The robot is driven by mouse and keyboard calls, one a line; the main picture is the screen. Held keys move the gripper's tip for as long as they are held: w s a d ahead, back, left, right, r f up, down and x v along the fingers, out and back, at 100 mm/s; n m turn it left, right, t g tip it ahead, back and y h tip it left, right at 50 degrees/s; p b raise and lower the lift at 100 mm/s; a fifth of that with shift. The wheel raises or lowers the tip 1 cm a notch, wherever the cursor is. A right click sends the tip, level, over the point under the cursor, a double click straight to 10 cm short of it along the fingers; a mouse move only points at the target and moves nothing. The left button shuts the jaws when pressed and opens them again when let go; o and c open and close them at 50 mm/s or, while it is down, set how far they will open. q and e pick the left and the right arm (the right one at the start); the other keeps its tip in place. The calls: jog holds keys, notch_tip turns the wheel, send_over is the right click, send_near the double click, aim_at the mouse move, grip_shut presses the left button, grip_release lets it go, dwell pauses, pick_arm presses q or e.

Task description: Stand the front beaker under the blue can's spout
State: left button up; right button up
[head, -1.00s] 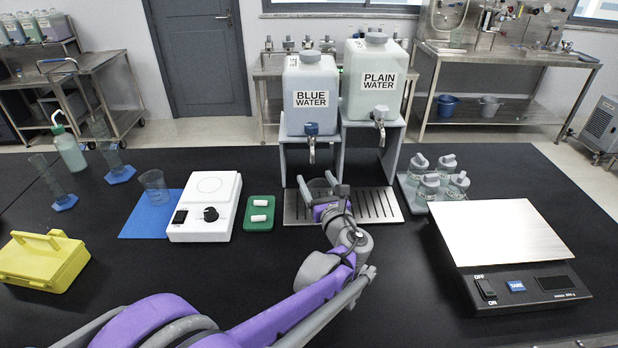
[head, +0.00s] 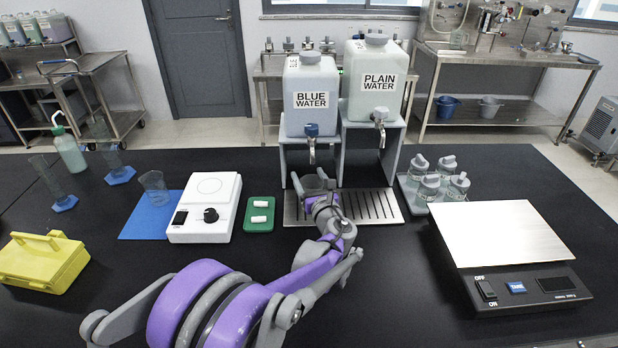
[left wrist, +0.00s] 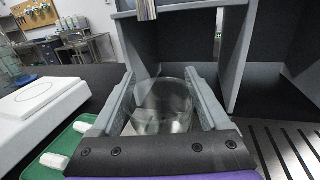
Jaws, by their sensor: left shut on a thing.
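The blue can (head: 310,88), labelled BLUE WATER, stands on a grey stand with its spout (head: 312,150) facing me. My left gripper (head: 314,186) is shut on a clear glass beaker (head: 316,180) at the left end of the drip tray (head: 380,206), below that spout. In the left wrist view the beaker (left wrist: 163,108) is upright between the two fingers (left wrist: 160,92), and the metal spout (left wrist: 146,9) shows above and beyond it. The beaker's base is hidden, so I cannot tell if it touches the tray. My right gripper is out of view.
The plain water can (head: 375,85) stands to the right. A second beaker (head: 153,183) is on a blue mat (head: 140,221), beside a white stirrer (head: 205,205) and a green tray (head: 259,226). Bottles (head: 430,186) and a scale (head: 505,250) are on the right.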

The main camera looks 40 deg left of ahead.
pick_arm(q)
jog(key=shift+f, duration=0.15)
jog(key=o, duration=1.3)
jog(key=shift+c, duration=0.2)
jog(key=shift+d+r, duration=0.1)
jog(key=shift+r, duration=0.15)
jog(key=v, duration=1.2)
